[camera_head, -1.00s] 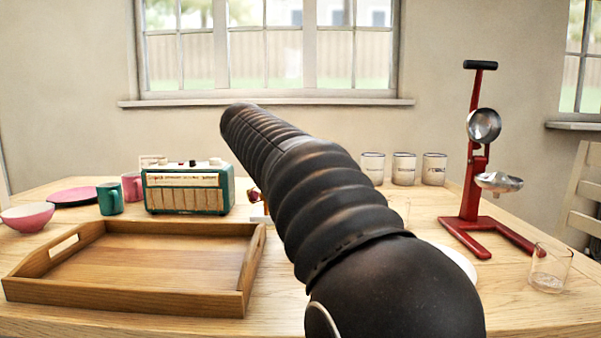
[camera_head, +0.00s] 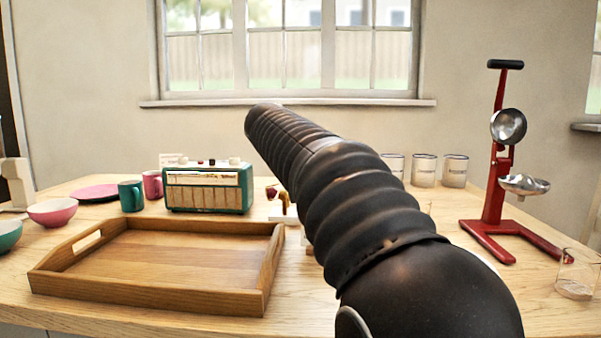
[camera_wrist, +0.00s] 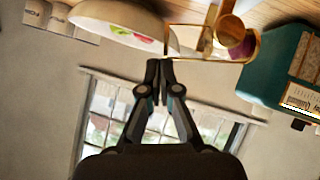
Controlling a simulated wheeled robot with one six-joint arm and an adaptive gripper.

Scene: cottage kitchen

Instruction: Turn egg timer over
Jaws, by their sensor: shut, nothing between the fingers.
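A small brass-coloured frame with a purple part inside (camera_wrist: 238,38) shows at the upper right in the wrist view. It may be the egg timer, but I cannot tell for sure. In the head view a small red and brass-coloured thing (camera_head: 283,203) stands just right of the radio, partly behind my arm. My gripper (camera_wrist: 160,66) is shut and empty in the wrist view. In that picture its tips lie left of the brass frame, just below a pale bowl-like dish with a floral pattern (camera_wrist: 125,25). My arm hides the gripper in the head view.
A wooden tray (camera_head: 150,291) lies at the front left. The green radio (camera_head: 208,188) stands behind it, with mugs (camera_head: 131,196) and bowls (camera_head: 52,212) to its left. A red stand with metal cups (camera_head: 492,205), white canisters (camera_head: 424,170) and a glass (camera_head: 576,274) are at right.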

